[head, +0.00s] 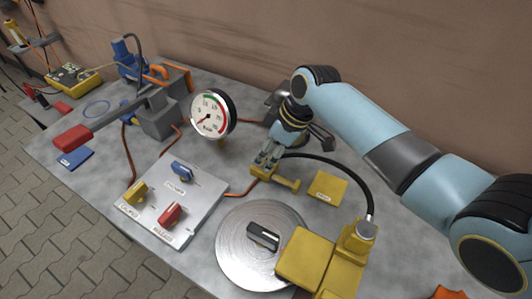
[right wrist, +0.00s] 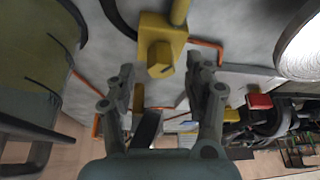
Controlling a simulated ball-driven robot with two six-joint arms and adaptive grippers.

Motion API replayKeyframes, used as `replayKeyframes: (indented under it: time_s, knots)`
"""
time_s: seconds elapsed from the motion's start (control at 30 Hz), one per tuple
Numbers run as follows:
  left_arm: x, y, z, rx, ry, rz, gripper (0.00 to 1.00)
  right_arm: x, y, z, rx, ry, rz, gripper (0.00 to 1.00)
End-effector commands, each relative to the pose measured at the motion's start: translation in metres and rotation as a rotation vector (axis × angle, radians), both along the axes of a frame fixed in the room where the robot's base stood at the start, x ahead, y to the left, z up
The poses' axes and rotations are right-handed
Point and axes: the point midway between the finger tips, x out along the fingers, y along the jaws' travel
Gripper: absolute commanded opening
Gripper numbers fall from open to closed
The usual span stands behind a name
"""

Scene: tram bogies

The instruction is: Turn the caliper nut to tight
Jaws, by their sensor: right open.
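In the right wrist view a yellow six-sided nut (right wrist: 159,60) sits on a yellow block (right wrist: 172,34) with a round yellow stub. I take it as the caliper nut. In the head view the yellow fitting (head: 287,183) lies on the table just below my right gripper (head: 266,162), which partly hides it; the nut does not show clearly there. My right gripper is open, and in the right wrist view its fingers (right wrist: 161,70) stand either side of the nut with gaps. Whether they touch it I cannot tell. My left gripper is not in view.
A yellow label plate (head: 327,187) lies right of the fitting. A black hose (head: 345,167) arches over to a yellow caliper (head: 308,258) by a steel disc (head: 235,245). A round gauge (head: 209,117) and a switch panel (head: 192,222) stand to the left.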

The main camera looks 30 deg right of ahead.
Motion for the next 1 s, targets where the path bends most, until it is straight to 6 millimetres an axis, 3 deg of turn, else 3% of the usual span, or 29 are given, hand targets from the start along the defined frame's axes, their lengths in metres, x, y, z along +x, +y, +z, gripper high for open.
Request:
replayKeyframes:
  time_s: [0.17, 0.43, 0.83, 1.0]
  knots:
    - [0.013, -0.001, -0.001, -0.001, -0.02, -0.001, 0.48, 0.003, 0.003, -0.012, -0.001, 0.001, 0.0, 0.53]
    - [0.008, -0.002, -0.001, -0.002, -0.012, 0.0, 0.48, 0.004, 0.004, -0.013, -0.001, 0.001, 0.0, 0.53]
    - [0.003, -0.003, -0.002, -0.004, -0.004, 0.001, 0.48, 0.003, 0.004, -0.013, -0.001, 0.001, 0.0, 0.01]
    - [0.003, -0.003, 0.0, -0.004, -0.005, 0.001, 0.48, 0.003, 0.004, -0.013, -0.001, 0.001, -0.005, 0.0]
